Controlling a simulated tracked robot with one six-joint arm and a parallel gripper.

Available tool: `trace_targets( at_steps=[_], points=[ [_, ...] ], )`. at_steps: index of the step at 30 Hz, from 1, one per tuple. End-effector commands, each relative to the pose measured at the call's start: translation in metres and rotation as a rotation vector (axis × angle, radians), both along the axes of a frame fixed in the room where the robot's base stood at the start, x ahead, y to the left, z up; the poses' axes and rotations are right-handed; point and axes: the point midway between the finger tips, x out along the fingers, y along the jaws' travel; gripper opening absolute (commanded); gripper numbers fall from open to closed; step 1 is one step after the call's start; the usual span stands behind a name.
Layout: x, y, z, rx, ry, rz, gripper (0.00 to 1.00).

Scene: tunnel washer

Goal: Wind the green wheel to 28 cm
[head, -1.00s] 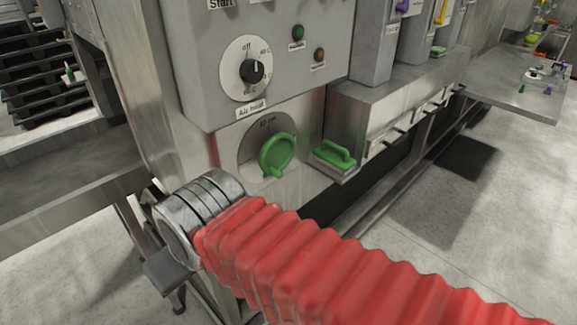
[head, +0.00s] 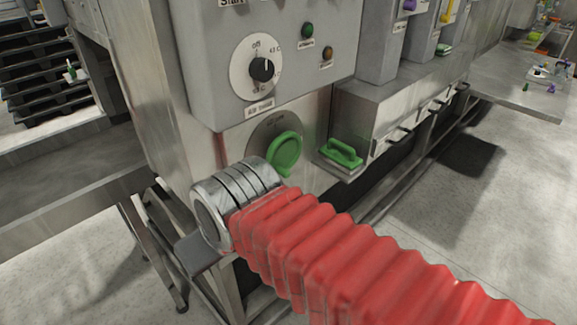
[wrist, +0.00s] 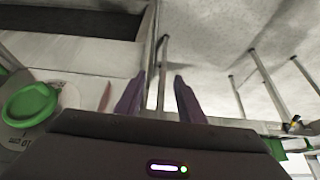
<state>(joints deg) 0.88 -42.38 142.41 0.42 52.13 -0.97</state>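The green wheel (head: 286,150) is a round knob with a pointed handle, set on a round grey dial plate on the machine's front. It also shows at the left edge of the wrist view (wrist: 30,104). The marks on the plate are too blurred to read surely. My arm's metal wrist and red sleeve hide the lower left of the plate in the head view. My gripper (wrist: 158,98) shows in the wrist view as two purple fingers spread apart with nothing between them. The wheel is to the left of the fingers and apart from them.
A grey control box (head: 300,60) with a black knob (head: 262,69) and small green and amber buttons overhangs the wheel. A green-handled block (head: 341,153) sits on a ledge to the right. A steel table (head: 515,95) stands far right. Floor is open at right.

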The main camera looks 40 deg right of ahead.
Motion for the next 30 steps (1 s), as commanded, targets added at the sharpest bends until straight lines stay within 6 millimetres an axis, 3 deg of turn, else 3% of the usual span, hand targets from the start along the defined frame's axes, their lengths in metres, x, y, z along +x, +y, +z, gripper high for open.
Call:
trace_targets(
  at_steps=[5, 14, 22, 30],
  points=[
    [0.011, -0.019, 0.012, 0.001, 0.035, -0.022, 0.36],
    [0.039, -0.073, 0.044, 0.026, 0.113, -0.038, 0.36],
    [0.058, -0.136, 0.071, 0.073, 0.15, -0.031, 0.36],
    [0.065, -0.208, 0.092, 0.128, 0.149, -0.008, 0.36]
  ],
)
